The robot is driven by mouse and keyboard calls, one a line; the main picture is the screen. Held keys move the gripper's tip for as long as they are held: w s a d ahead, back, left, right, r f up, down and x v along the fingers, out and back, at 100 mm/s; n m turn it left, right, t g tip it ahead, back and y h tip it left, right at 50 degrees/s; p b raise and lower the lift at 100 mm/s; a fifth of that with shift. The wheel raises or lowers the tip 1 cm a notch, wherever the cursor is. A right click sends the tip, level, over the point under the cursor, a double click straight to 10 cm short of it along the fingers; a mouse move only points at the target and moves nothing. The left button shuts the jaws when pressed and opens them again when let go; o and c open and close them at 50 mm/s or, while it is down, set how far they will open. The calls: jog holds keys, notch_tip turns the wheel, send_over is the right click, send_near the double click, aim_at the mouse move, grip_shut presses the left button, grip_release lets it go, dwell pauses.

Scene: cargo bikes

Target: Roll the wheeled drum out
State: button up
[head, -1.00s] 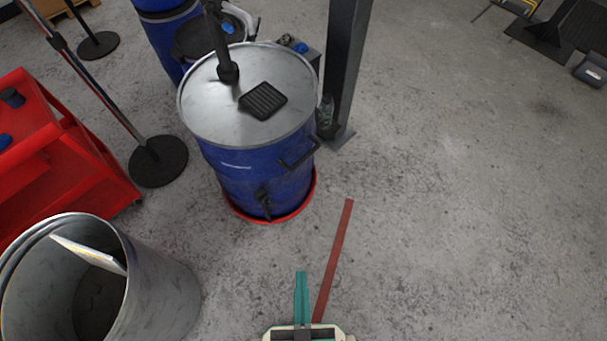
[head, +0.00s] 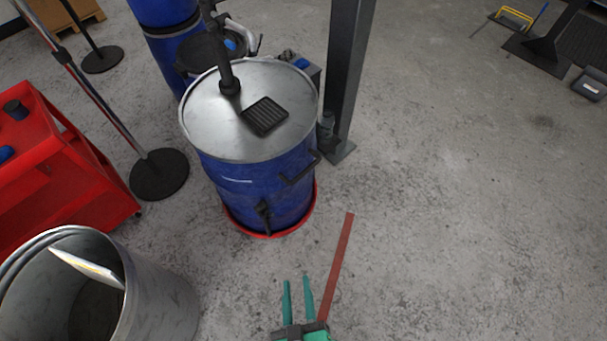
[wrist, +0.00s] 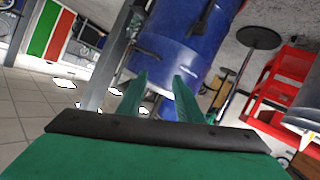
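The wheeled drum (head: 255,180) is a blue barrel with a silver lid and a black post on top, standing upright on a red base ring (head: 270,234). A black handle (head: 301,170) sticks out from its side. It stands between a grey post and a stanchion base. My gripper (head: 297,285) has green fingers set apart with nothing between them, in front of the drum and short of it. In the wrist view the drum (wrist: 185,45) fills the space beyond the open fingers (wrist: 160,84); no contact shows. Wheels under the drum are hidden.
A dark grey post (head: 345,90) stands close at the drum's right. A round stanchion base (head: 160,174) and red cart (head: 60,170) are on the left, a grey bin (head: 165,300) at front left. A red strip (head: 337,265) lies on the floor.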

jog(key=w+f+n+g, duration=0.1)
jog(key=w+f+n, duration=0.4)
jog(key=w+f, duration=0.3)
jog(key=n+h, duration=0.8)
jog(key=n, duration=0.1)
send_near(302, 176)
jog(key=x, duration=0.2)
jog(key=shift+t, duration=0.4)
jog(key=x, duration=1)
jog(key=shift+w+d+f, duration=0.25)
jog(key=shift+f, duration=0.15)
grip_shut()
